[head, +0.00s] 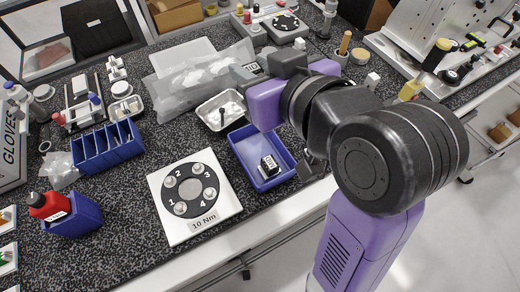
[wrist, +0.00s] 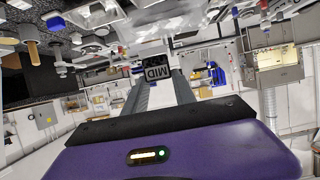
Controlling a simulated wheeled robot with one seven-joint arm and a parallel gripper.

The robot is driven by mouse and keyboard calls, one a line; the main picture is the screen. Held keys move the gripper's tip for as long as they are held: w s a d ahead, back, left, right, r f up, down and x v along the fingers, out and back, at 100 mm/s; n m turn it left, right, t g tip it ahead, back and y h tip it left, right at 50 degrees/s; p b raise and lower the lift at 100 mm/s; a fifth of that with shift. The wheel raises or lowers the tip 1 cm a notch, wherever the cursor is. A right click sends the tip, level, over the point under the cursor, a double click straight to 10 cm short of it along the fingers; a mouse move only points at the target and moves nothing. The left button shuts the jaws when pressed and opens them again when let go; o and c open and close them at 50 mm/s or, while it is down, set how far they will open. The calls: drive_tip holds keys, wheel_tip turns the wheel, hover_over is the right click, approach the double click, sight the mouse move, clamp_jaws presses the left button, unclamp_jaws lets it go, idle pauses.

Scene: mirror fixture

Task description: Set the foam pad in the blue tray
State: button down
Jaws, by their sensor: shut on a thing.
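The blue tray (head: 238,148) lies on the speckled bench near its front edge. A small black block with a white label (head: 269,165) sits inside it. My gripper (wrist: 157,82) is shut on a dark block marked MID (wrist: 156,68), held between the grey fingertips. In the head view the MID-marked block (head: 250,69) shows at the back of the bench, beyond the blue tray and apart from it. I cannot tell whether this block is the foam pad; no other thing is clearly a foam pad. My arm hides part of the bench to the tray's right.
A white plate with numbered posts (head: 225,205) lies left of the blue tray.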

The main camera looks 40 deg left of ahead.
wheel_tip(320, 180, down, 19)
drive_tip(key=shift+f, duration=0.1)
idle(0.4)
drive_tip(key=shift+f+b, duration=0.1)
drive_tip(key=shift+b, duration=0.25)
drive_tip(key=c, duration=1)
unclamp_jaws()
drive_tip(key=v, duration=1.2)
